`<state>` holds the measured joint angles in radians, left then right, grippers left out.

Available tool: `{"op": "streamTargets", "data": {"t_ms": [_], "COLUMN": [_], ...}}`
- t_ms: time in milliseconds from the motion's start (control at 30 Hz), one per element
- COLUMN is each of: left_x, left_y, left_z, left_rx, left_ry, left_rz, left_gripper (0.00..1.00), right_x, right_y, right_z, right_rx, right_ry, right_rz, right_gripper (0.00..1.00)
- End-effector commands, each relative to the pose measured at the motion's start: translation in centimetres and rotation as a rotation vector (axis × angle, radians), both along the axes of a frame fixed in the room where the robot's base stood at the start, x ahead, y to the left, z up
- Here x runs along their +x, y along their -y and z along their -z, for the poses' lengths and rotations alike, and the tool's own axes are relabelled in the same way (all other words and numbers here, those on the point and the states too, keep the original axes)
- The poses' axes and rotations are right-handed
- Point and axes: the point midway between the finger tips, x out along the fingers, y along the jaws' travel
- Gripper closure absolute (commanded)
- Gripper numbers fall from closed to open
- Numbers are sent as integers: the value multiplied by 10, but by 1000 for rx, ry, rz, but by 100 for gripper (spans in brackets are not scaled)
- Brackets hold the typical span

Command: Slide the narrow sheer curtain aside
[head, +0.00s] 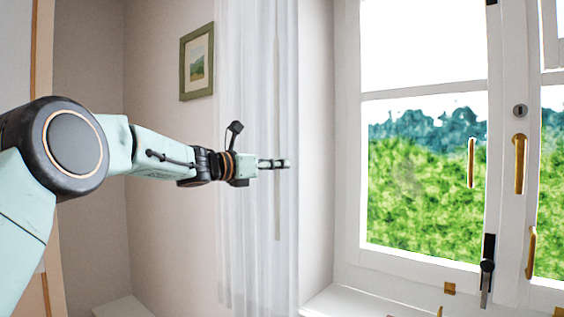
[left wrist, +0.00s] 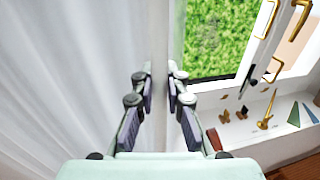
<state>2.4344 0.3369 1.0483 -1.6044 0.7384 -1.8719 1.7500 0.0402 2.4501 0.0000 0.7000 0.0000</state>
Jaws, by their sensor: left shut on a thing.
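The narrow sheer curtain (head: 245,60) hangs full length, white and softly folded, left of the window in the head view. A thin beige vertical strip (head: 277,215) runs down it near its right side. My left gripper (head: 287,163) reaches across the curtain from the left, its fingertips at that strip. In the left wrist view the curtain (left wrist: 75,50) fills the left side. There the left gripper (left wrist: 161,88) has its fingers on either side of a pale vertical strip, shut on the curtain near its edge. My right gripper is not in view.
The window (head: 425,94) with brass handles (head: 519,165) stands to the right. Its white sill (left wrist: 238,130) holds several small objects, including a brass figure (left wrist: 266,112). A framed picture (head: 197,62) hangs on the wall left of the curtain.

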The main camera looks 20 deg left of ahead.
Motion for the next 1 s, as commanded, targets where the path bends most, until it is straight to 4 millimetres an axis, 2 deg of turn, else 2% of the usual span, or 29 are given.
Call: {"op": "streamTargets", "data": {"t_ms": [33, 500, 967, 1000], "left_x": [1, 9, 11, 11], "left_y": [-5, -28, -32, -32], "left_z": [-5, -3, -3, -3], "left_rx": [-1, 0, -1, -1], "left_ry": [7, 4, 5, 5], "left_rz": [-3, -3, -2, -2], "left_gripper": [100, 100, 100, 87], "right_x": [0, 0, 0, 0], "right_y": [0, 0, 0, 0], "right_z": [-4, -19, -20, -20], "right_rx": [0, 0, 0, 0], "right_ry": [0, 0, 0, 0], "right_rz": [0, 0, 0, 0], "right_gripper": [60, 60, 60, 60]}}
